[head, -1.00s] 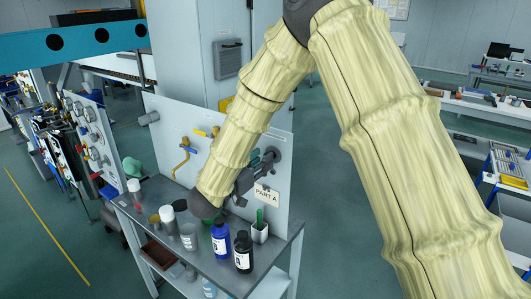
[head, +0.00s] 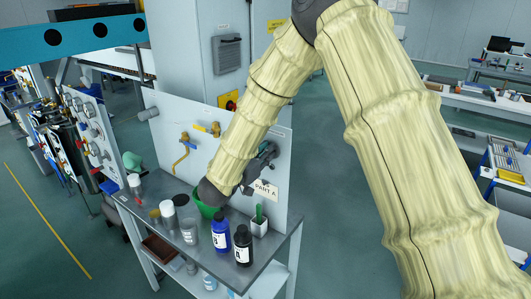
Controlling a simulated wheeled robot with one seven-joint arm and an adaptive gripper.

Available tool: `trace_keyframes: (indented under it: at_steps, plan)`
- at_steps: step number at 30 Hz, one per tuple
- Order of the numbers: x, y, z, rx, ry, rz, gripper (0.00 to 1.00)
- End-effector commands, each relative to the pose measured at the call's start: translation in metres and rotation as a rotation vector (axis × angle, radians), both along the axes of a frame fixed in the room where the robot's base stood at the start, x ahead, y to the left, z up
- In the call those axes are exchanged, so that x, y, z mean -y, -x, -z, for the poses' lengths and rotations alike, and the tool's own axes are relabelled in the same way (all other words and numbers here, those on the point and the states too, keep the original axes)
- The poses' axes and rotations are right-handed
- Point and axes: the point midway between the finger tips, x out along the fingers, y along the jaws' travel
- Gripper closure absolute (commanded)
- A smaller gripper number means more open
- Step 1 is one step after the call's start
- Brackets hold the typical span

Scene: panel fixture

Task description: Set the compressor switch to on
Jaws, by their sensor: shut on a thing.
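A pale upright panel (head: 165,128) stands at the back of a grey bench. A dark grey round fitting (head: 270,150), which I take to be the compressor switch, sits on its right part. My gripper (head: 262,160) is at this fitting and appears shut on it. My pale-sleeved arm hides part of the gripper, and the fingertips are small and unclear. A tag reading PART A (head: 265,189) is just below. The switch's setting cannot be read.
Yellow pipe valves (head: 184,150) are on the panel to the left.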

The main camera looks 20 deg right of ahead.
Motion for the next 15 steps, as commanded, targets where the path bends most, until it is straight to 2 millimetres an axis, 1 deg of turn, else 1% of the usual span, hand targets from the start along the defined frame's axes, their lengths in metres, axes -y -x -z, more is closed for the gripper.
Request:
trace_keyframes:
  at_steps: [8,15]
  plan:
    - [0.0003,0.0008,0.0021,0.038,-0.028,0.0,1.0]
    - [0.0017,0.002,0.0057,0.154,-0.119,0.001,1.0]
